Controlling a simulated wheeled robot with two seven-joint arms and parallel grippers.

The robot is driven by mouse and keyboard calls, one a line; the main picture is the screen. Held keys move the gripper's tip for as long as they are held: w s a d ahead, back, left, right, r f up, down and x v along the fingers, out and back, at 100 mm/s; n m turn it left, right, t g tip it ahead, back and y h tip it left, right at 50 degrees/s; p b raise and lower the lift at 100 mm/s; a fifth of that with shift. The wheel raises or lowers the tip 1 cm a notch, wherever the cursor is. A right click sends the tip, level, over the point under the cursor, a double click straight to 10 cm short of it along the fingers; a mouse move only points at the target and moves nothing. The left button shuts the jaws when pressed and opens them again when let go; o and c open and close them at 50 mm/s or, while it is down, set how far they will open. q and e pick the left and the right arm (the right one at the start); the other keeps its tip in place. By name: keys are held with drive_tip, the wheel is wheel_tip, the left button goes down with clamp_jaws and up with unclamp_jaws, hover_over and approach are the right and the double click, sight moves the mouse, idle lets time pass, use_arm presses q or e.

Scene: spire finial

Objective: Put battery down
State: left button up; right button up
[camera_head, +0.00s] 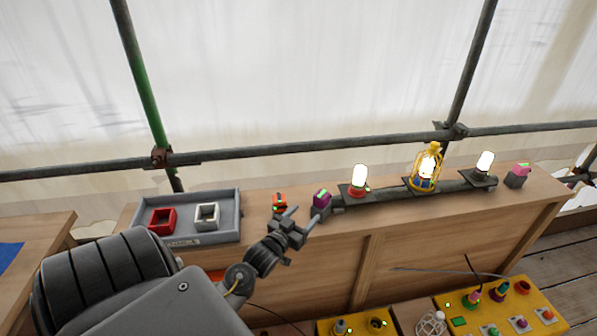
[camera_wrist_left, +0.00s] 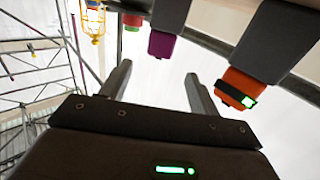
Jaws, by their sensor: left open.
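My left gripper (camera_head: 308,213) is open at the front edge of the wooden bench. In the left wrist view its two fingers (camera_wrist_left: 158,72) are apart with nothing between them. An orange battery-like block (camera_head: 280,201) with a green light stands on the bench just behind the gripper. It also shows in the left wrist view (camera_wrist_left: 237,88), right of the fingers, with a black band. A purple block (camera_head: 321,199) with a green top stands close to the fingertips; it also shows in the wrist view (camera_wrist_left: 164,46). I cannot tell which block is the battery meant. My right gripper is not in view.
A grey tray (camera_head: 228,234) holds a red square holder (camera_head: 162,220) and a white one (camera_head: 207,216). A red-based lamp (camera_head: 359,180), yellow caged lantern (camera_head: 427,170) and dark-based lamp (camera_head: 485,165) stand along a rail. A pink-topped block (camera_head: 517,176) stands at right.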

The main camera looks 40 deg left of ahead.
use_arm(q)
drive_tip(key=shift+s+d, duration=0.25)
drive_tip(key=shift+s, duration=1.05)
drive_tip(key=d+f+m+g+h, duration=0.25)
drive_tip(key=d+f, duration=0.45)
drive_tip(key=d, duration=0.4)
drive_tip(key=s+d+f+g, duration=0.2)
drive_tip(key=s+f, duration=0.1)
drive_tip(key=f, duration=0.4)
drive_tip(key=s+d+f+g+h, duration=0.1)
drive_tip(key=s+f, duration=0.1)
drive_tip(key=f, duration=0.5)
drive_tip(key=s+d+f+g, duration=0.2)
drive_tip(key=s+f, duration=0.1)
drive_tip(key=f, duration=0.5)
drive_tip(key=s+f+g, duration=0.4)
drive_tip(key=s+f, duration=0.8)
drive_tip(key=s+f+m+g, duration=0.1)
drive_tip(key=s+f, duration=0.3)
drive_tip(key=s, duration=0.6)
drive_tip(key=s+d+f+m+g, duration=0.1)
drive_tip(key=s+f+g, duration=0.3)
drive_tip(key=s, duration=0.7)
drive_tip(key=shift+s+f, duration=0.3)
drive_tip(key=shift+f, duration=0.25)
drive_tip(key=shift+d, duration=0.1)
